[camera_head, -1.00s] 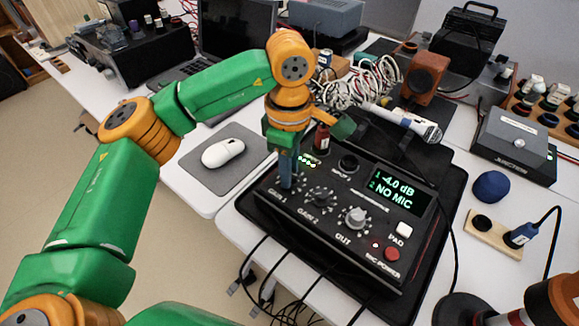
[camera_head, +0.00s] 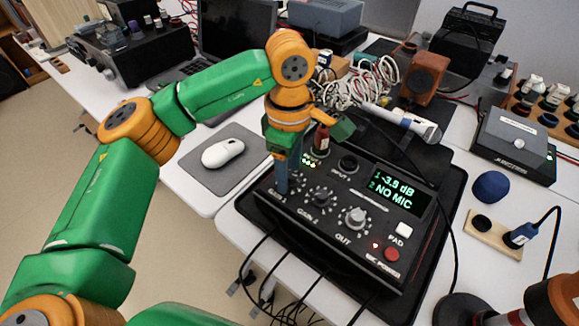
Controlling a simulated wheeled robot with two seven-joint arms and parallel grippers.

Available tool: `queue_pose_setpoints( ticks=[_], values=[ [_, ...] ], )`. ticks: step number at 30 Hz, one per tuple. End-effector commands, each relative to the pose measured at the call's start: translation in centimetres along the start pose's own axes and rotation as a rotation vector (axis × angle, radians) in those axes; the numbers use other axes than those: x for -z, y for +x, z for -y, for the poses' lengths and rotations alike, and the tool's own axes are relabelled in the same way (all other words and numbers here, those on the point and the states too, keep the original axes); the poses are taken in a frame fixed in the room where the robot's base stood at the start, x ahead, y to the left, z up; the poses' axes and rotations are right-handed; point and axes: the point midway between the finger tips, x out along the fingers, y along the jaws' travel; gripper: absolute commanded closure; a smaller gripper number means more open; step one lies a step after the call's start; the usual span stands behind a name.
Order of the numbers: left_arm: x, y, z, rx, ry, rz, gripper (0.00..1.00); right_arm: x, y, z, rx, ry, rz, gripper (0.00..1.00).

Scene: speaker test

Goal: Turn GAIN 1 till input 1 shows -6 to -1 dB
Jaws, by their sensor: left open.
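The black audio interface (camera_head: 325,245) lies on a black mat. Its display (camera_head: 398,188) reads "1 -3.9 dB" and "2 NO MIC". My left gripper (camera_head: 282,189) points down at the GAIN 1 place on the panel's left. Its fingers are open and hide the GAIN 1 knob, so contact cannot be told. The GAIN 2 knob (camera_head: 321,197) and the OUT knob (camera_head: 355,217) show to its right. My right gripper is not in view.
A microphone (camera_head: 412,124) and coiled white cables (camera_head: 345,82) lie behind the interface. A white mouse (camera_head: 222,152) sits on a grey pad at left. Cables hang at the front edge.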

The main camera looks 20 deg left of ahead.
Motion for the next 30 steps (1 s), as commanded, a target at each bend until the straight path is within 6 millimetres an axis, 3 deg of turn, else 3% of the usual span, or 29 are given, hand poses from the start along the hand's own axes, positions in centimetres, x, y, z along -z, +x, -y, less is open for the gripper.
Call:
queue_pose_setpoints(
  ticks=[10,14,25,27,30],
  values=[
    [0.0,-6.3,-0.1,-0.003,-0.001,-0.001,0.40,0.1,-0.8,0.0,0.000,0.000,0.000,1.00],
    [0.0,-7.1,0.0,-0.001,0.000,0.001,0.40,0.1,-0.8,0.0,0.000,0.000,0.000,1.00],
    [0.0,-7.1,0.0,0.000,0.000,0.001,0.40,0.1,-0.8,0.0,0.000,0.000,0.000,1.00],
    [0.0,-7.8,0.0,0.000,0.000,0.001,0.40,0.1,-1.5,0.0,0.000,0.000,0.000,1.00],
    [0.0,-10.4,0.0,-0.001,0.000,0.001,0.40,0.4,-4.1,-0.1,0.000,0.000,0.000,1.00]
  ],
)
